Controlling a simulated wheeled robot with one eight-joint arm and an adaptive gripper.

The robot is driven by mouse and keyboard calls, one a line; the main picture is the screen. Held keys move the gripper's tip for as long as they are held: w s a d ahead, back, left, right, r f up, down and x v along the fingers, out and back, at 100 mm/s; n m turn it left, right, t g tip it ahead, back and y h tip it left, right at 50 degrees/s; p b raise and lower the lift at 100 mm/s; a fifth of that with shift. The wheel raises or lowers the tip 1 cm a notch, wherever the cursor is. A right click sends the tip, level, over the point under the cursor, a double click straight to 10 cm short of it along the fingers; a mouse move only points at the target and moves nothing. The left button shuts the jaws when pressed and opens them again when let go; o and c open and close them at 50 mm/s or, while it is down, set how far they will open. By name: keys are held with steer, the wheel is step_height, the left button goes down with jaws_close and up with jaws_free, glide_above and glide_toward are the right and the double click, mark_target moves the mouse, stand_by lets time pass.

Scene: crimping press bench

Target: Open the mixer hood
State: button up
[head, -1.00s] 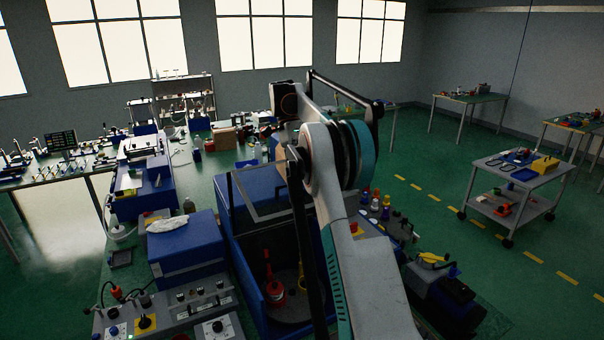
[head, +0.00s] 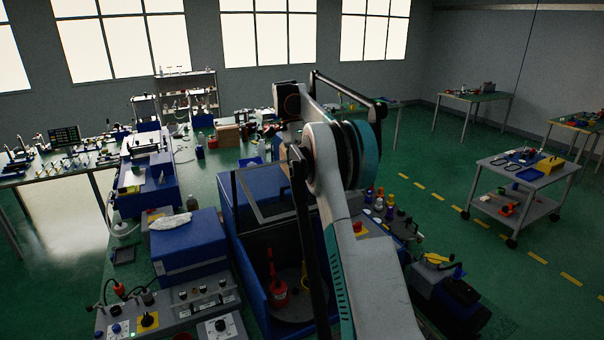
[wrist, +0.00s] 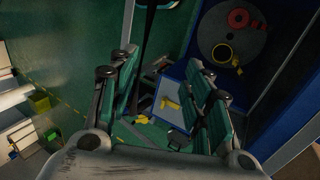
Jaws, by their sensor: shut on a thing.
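The mixer is a blue box-shaped machine (head: 248,258) at the centre of the head view, partly behind my arm. Its hood (head: 253,203) shows as a dark-edged frame at the top; how far it is raised I cannot tell. Inside, a red item (head: 279,288) stands on a grey round plate. The wrist view shows the blue housing (wrist: 181,76) and the plate (wrist: 212,32) with red and yellow items. My gripper (wrist: 165,76) is shut on part of the hood, with its fingers well apart; the contact is dark and hard to make out. My arm hides the gripper in the head view.
A blue box (head: 189,247) with a white cloth on it and a control panel (head: 170,310) stand left of the mixer. Small bottles (head: 379,205) and a blue-black machine with a yellow part (head: 448,293) stand right. Green floor is open toward the trolley (head: 520,175).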

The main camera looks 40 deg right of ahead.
steer(key=shift+w+f, duration=0.1)
steer(key=shift+w, duration=0.05)
step_height(320, 180, up, 10)
stand_by(0.6)
steer(key=shift+a, duration=0.1)
stand_by(0.4)
steer(key=s+a+f+n+t+h+b, duration=0.1)
steer(key=s+a+f+n+t+b, duration=0.1)
steer(key=a+f+n+b, duration=0.45)
steer(key=s+a+f+n+t+h+b, duration=0.1)
steer(key=s+a+n+t+b, duration=0.15)
steer(key=a, duration=0.75)
steer(key=s+a+f+n+t+h+b, duration=0.1)
steer(key=s+a+f+n+t+b, duration=0.2)
steer(key=a+b, duration=0.45)
steer(key=s+a+f+n+t+y+b, duration=0.1)
steer(key=s+a+f+n+b, duration=0.3)
steer(key=s+f, duration=0.6)
steer(key=s+a+f+n+t+b, duration=0.3)
steer(key=s+f, duration=0.7)
steer(key=f, duration=0.7)
steer(key=a+n+b, duration=0.1)
steer(key=a+b, duration=0.1)
steer(key=a, duration=0.1)
steer(key=shift+s+a+n+t+y, duration=0.3)
steer(key=shift+s+a+t+y, duration=0.05)
steer(key=shift+s+y, duration=0.05)
